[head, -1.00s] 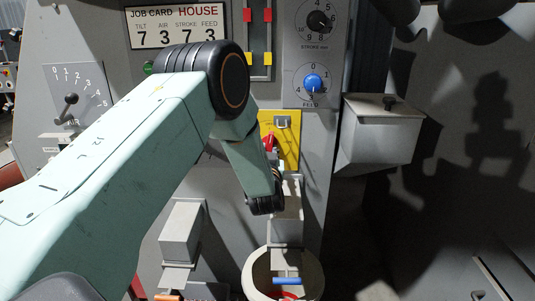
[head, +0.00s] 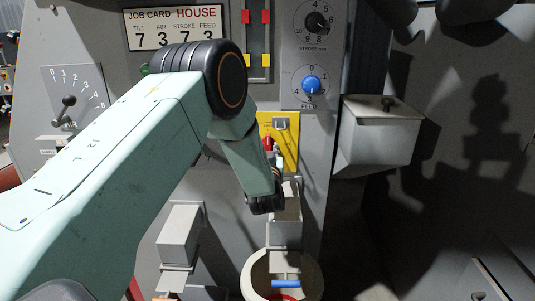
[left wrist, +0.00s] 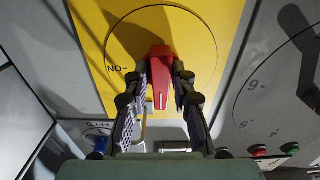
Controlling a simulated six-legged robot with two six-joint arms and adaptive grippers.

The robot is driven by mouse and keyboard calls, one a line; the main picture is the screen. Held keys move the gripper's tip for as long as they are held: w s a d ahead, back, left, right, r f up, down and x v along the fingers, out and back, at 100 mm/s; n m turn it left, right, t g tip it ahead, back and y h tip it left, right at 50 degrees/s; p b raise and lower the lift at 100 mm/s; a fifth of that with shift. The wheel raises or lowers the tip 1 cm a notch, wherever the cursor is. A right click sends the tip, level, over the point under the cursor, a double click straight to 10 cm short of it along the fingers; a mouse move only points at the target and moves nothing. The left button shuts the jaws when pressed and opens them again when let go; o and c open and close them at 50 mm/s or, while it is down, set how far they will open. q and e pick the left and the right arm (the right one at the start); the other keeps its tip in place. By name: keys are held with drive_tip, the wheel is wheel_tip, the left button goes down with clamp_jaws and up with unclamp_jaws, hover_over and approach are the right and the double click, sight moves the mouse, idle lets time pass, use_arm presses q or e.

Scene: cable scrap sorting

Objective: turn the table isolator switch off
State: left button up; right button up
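The isolator switch has a red handle (head: 267,139) on a yellow plate (head: 291,150) on the machine front, partly hidden behind my left arm in the head view. In the left wrist view the red handle (left wrist: 161,52) sits inside a drawn circle on the yellow plate (left wrist: 112,22), with an "ON" mark upside down to its left. My left gripper (left wrist: 162,72) has one finger along each side of the handle, close against it. In the head view the fingers of my left gripper (head: 273,150) are small and partly hidden. My right gripper does not show.
A blue FEED knob (head: 311,84) and a black STROKE knob (head: 316,20) are above right of the plate. A grey lidded box (head: 380,135) juts out at right. A white round bin (head: 312,277) stands below. An air lever (head: 66,106) is at left.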

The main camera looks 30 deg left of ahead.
use_arm(q)
drive_tip(key=shift+o, duration=1.4)
drive_tip(key=shift+f, duration=0.25)
drive_tip(key=shift+s, duration=0.15)
drive_tip(key=shift+s+d+f, duration=0.1)
drive_tip(key=v, duration=1.1)
drive_tip(key=shift+s+d, duration=0.25)
drive_tip(key=shift+s, duration=0.1)
